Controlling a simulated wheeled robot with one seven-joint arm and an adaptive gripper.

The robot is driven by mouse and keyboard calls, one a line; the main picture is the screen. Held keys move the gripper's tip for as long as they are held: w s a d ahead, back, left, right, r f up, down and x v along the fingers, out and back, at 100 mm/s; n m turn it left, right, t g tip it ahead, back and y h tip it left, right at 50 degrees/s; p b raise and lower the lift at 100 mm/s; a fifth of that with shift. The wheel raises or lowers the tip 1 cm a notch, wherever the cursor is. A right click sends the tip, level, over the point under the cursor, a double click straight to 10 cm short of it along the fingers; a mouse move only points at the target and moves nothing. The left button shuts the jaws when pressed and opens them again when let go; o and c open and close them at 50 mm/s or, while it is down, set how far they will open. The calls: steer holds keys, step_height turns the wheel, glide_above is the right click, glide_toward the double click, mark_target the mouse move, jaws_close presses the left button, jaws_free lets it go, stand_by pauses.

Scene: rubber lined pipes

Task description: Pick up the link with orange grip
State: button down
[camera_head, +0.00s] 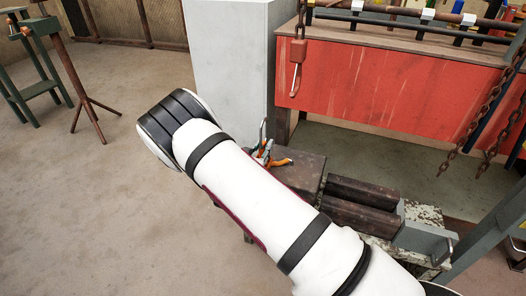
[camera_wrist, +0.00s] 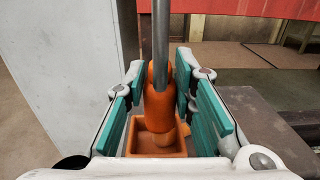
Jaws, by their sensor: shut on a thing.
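The link with the orange grip (camera_wrist: 160,106) stands upright between my gripper's fingers in the wrist view. Its grey metal rod (camera_wrist: 161,40) runs up out of the top of the frame. My gripper (camera_wrist: 161,84) has teal pads on both sides of the orange grip and is shut on it. In the head view my white arm hides most of the gripper. A thin metal loop (camera_head: 262,131) and some orange parts (camera_head: 281,162) show just past the arm, above or on a dark metal table (camera_head: 306,172); the exact contact is unclear.
An open orange-brown box (camera_wrist: 150,144) lies below the grip in the wrist view. A pale grey cabinet (camera_head: 228,60) stands close behind. Two dark rollers (camera_head: 362,192) lie right of the table. A red panel (camera_head: 390,85) and hanging chains (camera_head: 480,110) are beyond.

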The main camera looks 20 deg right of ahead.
steer(key=s+r+p, duration=0.1)
steer(key=s+p, duration=0.3)
steer(key=s, duration=1.2)
steer(key=shift+r, duration=0.25)
steer(key=shift+d, duration=0.1)
